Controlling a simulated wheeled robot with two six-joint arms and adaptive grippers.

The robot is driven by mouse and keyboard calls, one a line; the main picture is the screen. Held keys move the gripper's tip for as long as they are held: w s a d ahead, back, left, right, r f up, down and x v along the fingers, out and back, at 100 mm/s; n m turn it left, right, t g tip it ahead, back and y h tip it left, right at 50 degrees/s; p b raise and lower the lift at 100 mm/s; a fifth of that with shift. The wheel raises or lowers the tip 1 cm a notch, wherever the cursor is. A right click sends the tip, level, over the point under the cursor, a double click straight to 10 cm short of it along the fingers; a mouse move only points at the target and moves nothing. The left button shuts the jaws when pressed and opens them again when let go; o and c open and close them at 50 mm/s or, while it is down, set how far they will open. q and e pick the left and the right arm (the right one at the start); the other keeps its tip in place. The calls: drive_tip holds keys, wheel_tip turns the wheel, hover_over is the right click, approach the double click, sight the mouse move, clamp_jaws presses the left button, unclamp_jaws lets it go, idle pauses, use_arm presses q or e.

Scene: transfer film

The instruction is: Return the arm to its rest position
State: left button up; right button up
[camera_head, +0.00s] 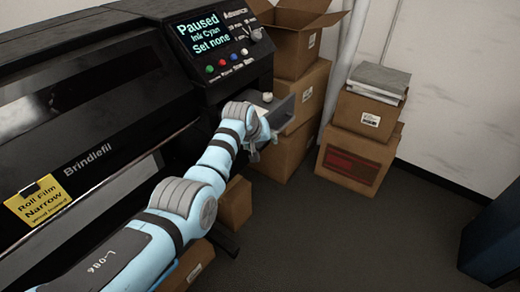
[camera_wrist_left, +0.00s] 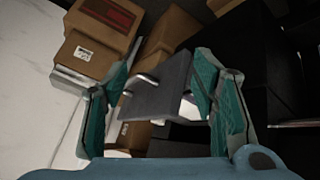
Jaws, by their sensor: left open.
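My left arm, light blue, reaches from the lower left in the head view. My left gripper (camera_head: 266,126) is at the right end of the black printer (camera_head: 90,120), below its control panel. It also shows in the left wrist view (camera_wrist_left: 158,80), with its two teal-padded fingers wide apart. A dark grey panel (camera_head: 283,113) sticks out from the printer's right side near the gripper. In the left wrist view the panel (camera_wrist_left: 160,92), with a pale metal handle, appears between the fingers; I cannot tell whether they touch it. My right gripper is in neither view.
The control panel (camera_head: 215,40) reads "Paused, Ink Cyan, Set none". Cardboard boxes (camera_head: 300,95) are stacked beside the printer, and more boxes (camera_head: 358,150) stand by the wall. A dark blue object (camera_head: 492,240) is at the right edge. Grey floor (camera_head: 350,240) between is clear.

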use_arm(q)
drive_tip(key=shift+w+a+f, duration=0.15)
drive_tip(key=shift+f, duration=0.2)
